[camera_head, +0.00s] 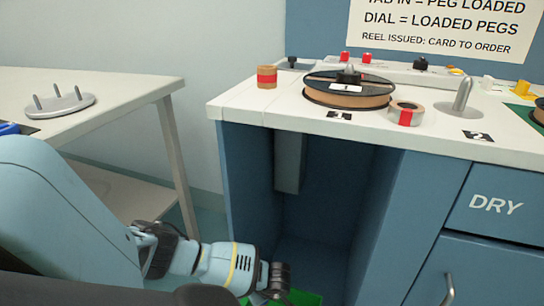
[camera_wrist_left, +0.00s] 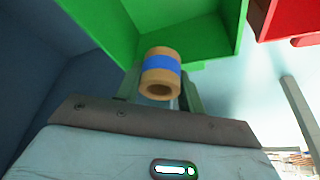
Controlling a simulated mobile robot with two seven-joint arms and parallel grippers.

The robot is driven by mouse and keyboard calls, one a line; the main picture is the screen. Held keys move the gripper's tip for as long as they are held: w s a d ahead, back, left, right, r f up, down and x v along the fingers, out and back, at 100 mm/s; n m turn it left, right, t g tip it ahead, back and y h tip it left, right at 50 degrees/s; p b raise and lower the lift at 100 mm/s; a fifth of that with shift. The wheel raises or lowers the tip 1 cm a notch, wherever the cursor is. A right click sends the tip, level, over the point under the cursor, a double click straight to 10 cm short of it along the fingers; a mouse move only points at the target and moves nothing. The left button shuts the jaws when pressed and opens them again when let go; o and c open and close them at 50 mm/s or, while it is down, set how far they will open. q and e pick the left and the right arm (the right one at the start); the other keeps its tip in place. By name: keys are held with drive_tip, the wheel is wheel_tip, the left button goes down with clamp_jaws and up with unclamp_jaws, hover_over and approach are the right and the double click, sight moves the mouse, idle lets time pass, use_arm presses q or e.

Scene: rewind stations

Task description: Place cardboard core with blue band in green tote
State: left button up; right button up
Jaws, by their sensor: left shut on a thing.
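The cardboard core with a blue band (camera_wrist_left: 161,73) is a short tan ring, seen in the left wrist view. My left gripper (camera_wrist_left: 160,98) is shut on it, with the fingers largely hidden behind the core and the wrist housing. The green tote (camera_wrist_left: 195,30) fills the top of that view, just beyond the core; whether the core is inside its walls I cannot tell. In the head view a green strip of the tote (camera_head: 305,297) shows at the bottom edge beside my left wrist, and the core is hidden there. My right gripper is not in view.
A red bin (camera_wrist_left: 285,18) stands beside the green tote. A white table (camera_head: 110,85) stands left.

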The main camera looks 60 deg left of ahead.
use_arm(q)
wheel_tip(320, 180, down, 12)
drive_tip(key=b, duration=0.5)
drive_tip(key=shift+r, duration=0.1)
drive_tip(key=shift+f+b, duration=0.45)
wheel_tip(320, 180, down, 2)
drive_tip(key=shift+f+b, duration=0.25)
drive_tip(key=shift+b, duration=0.5)
drive_tip(key=shift+f, duration=0.2)
